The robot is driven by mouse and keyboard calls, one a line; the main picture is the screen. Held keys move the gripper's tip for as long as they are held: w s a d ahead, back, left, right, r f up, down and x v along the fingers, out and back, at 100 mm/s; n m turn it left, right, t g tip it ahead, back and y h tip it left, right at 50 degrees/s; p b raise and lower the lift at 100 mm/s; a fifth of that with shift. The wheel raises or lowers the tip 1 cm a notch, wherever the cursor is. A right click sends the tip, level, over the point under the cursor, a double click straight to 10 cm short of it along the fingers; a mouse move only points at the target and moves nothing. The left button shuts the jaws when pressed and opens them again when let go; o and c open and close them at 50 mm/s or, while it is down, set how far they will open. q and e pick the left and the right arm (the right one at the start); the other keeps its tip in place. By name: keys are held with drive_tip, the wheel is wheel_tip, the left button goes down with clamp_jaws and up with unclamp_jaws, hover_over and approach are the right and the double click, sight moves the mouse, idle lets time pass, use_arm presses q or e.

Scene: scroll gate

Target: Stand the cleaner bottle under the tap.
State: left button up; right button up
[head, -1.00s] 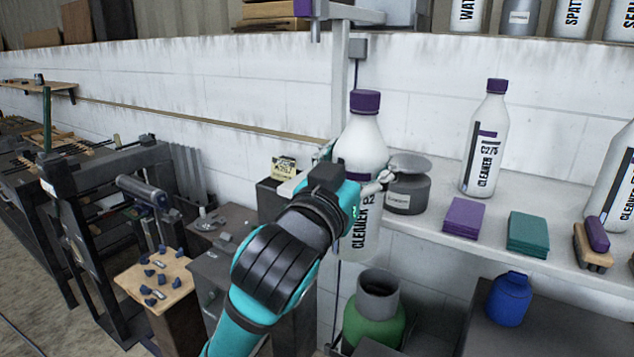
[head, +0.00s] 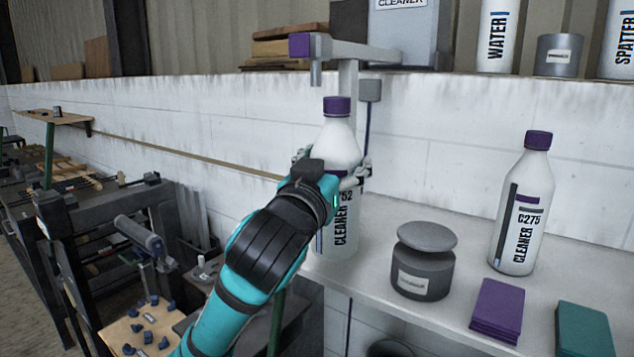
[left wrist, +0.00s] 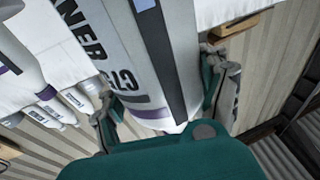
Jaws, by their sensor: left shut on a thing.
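A white cleaner bottle (head: 343,225) with a purple cap stands upright in my left gripper (head: 333,178), which is shut around its upper body. The gripper hides part of the bottle and its label. In the left wrist view the bottle (left wrist: 150,60) fills the space between the fingers. The tap (head: 316,72) is a short spout under a grey arm with a purple end, on a post behind the bottle. The cap appears below and slightly right of the spout. The bottle's base is at the left end of the shelf; I cannot tell whether it touches. My right gripper is out of view.
The white shelf (head: 455,315) holds a grey lidded tin (head: 422,268) right of the bottle, another cleaner bottle (head: 522,210), purple pads (head: 497,310) and teal pads (head: 583,330). A cluttered dark bench (head: 100,235) is at left.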

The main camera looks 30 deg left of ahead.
use_arm(q)
drive_tip(key=w+a+f+p, duration=0.2)
drive_tip(key=w+a+f, duration=0.2)
drive_tip(key=w+a, duration=0.2)
drive_tip(key=shift+w+a+f, duration=0.35)
drive_tip(key=shift+a+f, duration=0.05)
drive_tip(key=shift+a, duration=0.05)
drive_tip(key=o, duration=1.5)
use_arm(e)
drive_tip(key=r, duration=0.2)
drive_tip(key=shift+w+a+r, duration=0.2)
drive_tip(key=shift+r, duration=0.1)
use_arm(q)
drive_tip(key=shift+r, duration=0.15)
